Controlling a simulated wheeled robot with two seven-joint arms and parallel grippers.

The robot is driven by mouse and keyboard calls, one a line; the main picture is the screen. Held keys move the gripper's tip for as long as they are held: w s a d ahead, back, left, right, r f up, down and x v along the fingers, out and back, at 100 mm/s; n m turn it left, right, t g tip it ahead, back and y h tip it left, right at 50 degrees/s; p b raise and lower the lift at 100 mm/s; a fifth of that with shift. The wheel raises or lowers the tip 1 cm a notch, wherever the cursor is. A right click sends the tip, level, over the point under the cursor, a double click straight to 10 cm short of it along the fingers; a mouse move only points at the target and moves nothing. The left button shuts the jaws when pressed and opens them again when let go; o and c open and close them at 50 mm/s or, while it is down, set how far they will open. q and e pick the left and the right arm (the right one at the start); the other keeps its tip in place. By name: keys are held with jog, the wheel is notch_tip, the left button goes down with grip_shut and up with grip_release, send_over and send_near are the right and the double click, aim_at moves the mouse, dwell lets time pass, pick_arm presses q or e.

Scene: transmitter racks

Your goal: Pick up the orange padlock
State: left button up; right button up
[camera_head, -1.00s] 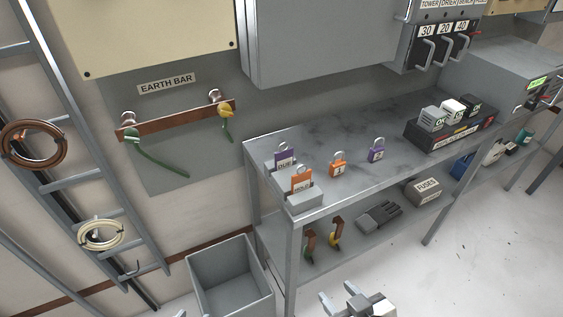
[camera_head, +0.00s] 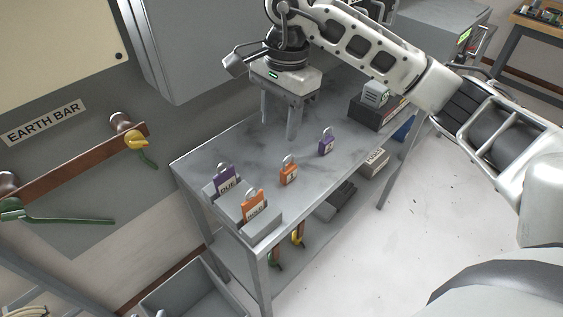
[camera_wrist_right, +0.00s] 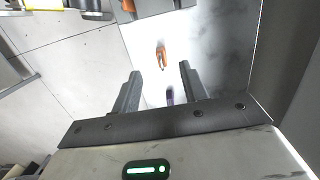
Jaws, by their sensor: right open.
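The orange padlock (camera_head: 289,174) stands upright on the grey metal bench (camera_head: 215,160), its shackle on top. In the right wrist view the orange padlock (camera_wrist_right: 161,56) shows beyond the fingers, roughly between their lines. My right gripper (camera_head: 278,128) is open and empty, fingers pointing down over the bench, behind and left of the padlock in the head view. It also shows in the right wrist view (camera_wrist_right: 158,80). A purple padlock (camera_head: 326,144) stands to the right of the orange one; it is partly seen in the wrist view (camera_wrist_right: 170,96). My left gripper is out of view.
Grey holders at the bench's near left end bear a purple tag (camera_head: 226,181) and an orange tag (camera_head: 254,205). A dark box (camera_head: 372,112) stands farther right. A grey bin (camera_head: 185,293) is on the floor. The earth bar (camera_head: 75,160) is on the wall.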

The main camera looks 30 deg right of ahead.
jog(key=d+h, duration=0.1)
jog(key=d, duration=0.1)
jog(key=p, duration=0.1)
send_over(289, 167)
notch_tip(289, 167, down, 9)
jog(key=shift+w+r, duration=0.1)
jog(key=shift+f, duration=0.45)
notch_tip(289, 167, down, 4)
jog(key=shift+f+p, duration=0.2)
jog(key=shift+p, duration=0.45)
jog(key=shift+f, duration=0.25)
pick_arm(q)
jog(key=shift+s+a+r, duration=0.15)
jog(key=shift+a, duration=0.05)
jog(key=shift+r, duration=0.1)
pick_arm(e)
grip_shut()
